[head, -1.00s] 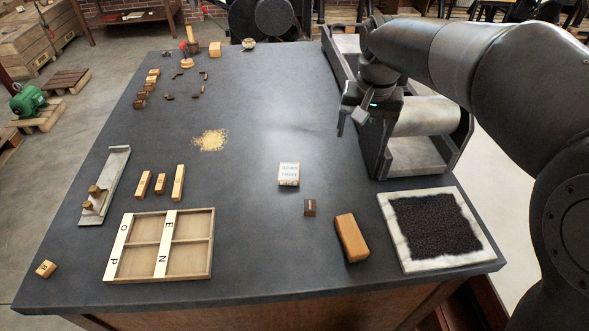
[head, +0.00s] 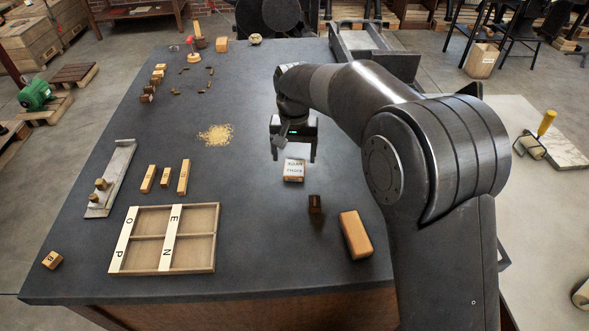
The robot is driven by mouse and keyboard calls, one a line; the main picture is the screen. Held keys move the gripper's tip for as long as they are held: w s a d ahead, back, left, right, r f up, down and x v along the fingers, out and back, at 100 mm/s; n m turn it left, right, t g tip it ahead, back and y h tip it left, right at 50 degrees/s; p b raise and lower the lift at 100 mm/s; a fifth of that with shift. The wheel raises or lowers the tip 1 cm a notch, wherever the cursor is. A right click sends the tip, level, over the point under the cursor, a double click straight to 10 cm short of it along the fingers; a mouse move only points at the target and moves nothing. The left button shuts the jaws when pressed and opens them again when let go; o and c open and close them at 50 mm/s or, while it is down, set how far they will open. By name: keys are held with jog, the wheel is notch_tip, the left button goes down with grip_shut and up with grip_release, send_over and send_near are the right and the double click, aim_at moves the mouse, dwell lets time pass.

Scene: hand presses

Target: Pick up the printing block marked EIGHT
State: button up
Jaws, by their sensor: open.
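A small wooden block (head: 52,260) lies at the table's front left corner. It bears a dark mark that could be an 8, too small to read surely. My gripper (head: 294,154) is open and empty, pointing down over the middle of the table, far to the right of and behind that block. It is just behind a small lettered box (head: 293,175); its height above the table is hard to tell.
A divided wooden tray (head: 190,207) with letter strips lies right of the block. Several wooden pieces (head: 166,177) and a metal holder (head: 118,165) lie behind it. A dark cube (head: 315,204) and an orange-brown block (head: 356,235) lie right of centre. The left edge is close to the small block.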

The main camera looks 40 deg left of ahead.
aim_at(294, 169)
notch_tip(294, 169, down, 5)
jog(key=shift+f, duration=0.1)
jog(key=shift+c, duration=0.3)
jog(key=c, duration=1)
